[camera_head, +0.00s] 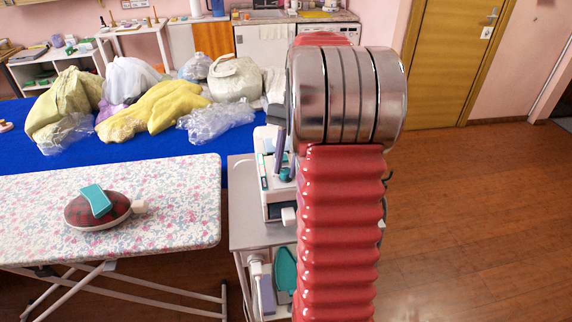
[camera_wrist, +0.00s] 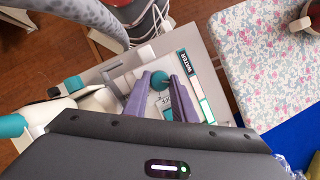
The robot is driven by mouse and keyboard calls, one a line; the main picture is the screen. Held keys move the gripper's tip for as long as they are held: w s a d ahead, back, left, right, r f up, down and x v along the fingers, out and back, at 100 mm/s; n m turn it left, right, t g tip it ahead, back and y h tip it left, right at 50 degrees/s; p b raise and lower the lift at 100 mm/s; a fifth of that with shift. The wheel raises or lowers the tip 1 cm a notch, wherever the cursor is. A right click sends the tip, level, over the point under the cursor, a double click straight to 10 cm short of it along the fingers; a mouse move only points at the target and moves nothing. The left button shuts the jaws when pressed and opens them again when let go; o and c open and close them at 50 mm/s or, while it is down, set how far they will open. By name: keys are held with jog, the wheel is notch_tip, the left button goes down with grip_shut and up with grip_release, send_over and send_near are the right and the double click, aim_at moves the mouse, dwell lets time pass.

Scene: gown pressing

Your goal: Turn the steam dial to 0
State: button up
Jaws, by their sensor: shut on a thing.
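The steam dial (camera_wrist: 159,80) is a small round teal knob on the top of a white steam station. In the wrist view it sits between the purple fingertips of my gripper (camera_wrist: 162,82), which are shut on it. The steam station (camera_head: 267,190) stands on a grey cart, and its teal dial (camera_head: 286,174) also shows in the head view, just below a purple finger of my gripper (camera_head: 280,150). A "WATER" label (camera_wrist: 184,62) is beside the dial. The dial's scale and pointer cannot be read.
The grey cart (camera_head: 245,232) holds a teal iron (camera_head: 285,268) lower down. The floral ironing board (camera_head: 170,215) with a tartan pressing ham (camera_head: 97,210) is at left. A blue table (camera_head: 140,155) with bagged garments is behind. Wooden floor (camera_head: 470,220) is clear at right.

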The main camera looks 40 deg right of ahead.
jog(key=shift+w+n+g, duration=0.25)
jog(key=shift+n+g, duration=0.05)
jog(key=shift+n, duration=0.8)
jog(key=shift+h, duration=0.3)
jog(key=shift+c, duration=0.2)
jog(key=o, duration=1.1)
jog(key=shift+c, duration=0.2)
jog(key=v, duration=1.3)
jog(key=shift+d+r, duration=0.15)
jog(key=shift+r, duration=0.15)
jog(key=shift+w, duration=0.1)
